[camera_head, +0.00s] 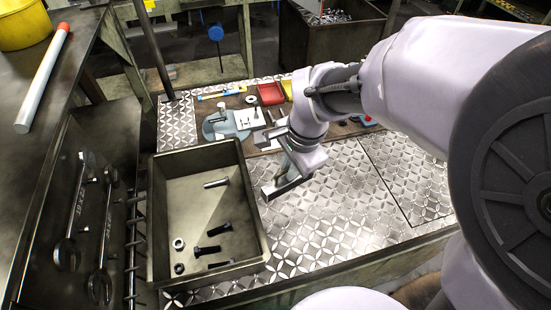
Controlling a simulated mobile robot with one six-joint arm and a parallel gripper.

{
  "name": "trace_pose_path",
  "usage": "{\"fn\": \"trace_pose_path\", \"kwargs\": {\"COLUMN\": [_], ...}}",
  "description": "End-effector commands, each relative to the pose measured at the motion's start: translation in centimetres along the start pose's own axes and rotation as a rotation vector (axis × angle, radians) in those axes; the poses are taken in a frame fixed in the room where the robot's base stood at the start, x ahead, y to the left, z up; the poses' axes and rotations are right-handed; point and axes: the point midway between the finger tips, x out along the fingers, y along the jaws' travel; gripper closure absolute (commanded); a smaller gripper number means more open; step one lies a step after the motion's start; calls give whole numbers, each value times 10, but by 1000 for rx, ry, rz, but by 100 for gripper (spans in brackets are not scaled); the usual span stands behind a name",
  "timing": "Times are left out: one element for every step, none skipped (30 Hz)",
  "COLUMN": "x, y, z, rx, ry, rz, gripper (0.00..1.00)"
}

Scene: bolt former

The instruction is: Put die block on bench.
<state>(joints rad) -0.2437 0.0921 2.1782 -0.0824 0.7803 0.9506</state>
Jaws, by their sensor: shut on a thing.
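My gripper (287,170) reaches down from the right over the patterned metal bench top (345,205). It is shut on a small grey metal block, which I take to be the die block (286,187). The block is at the lower end of my gripper, just right of the bolt tray's right rim. The fingers and wrist partly hide it. I cannot tell whether the block touches the bench top or hangs a little above it.
A deep metal tray (244,215) with several bolts and nuts stands to the left. A brown mat with tools, a red bin (271,93) and a blue-grey plate (216,124) lies behind my gripper. Wrenches (72,205) hang at the far left. The patterned surface at front right is clear.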

Motion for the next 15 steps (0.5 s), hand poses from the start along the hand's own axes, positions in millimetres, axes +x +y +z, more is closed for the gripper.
{"fn": "trace_pose_path", "kwargs": {"x": [13,17,23,28,32,38,43,48,53,57,60,63,65,67,69], "y": [17,28,43,55,66,82,94,105,119,128,136,145,151,156,161], "z": [-2,-3,-4,-4,-5,-5,-5,-5,-4,-3,-3,-2,-2,-1,0], "rx": [25,44,70,90,110,137,157,176,201,215,230,248,258,267,277], "ry": [7,10,15,18,23,29,33,36,41,44,47,51,52,54,56], "rz": [3,8,15,20,24,30,35,39,46,51,54,59,62,63,66], "gripper": [100,100,100,100,100,100,100,100,100,100,100,100,100,100,100]}}
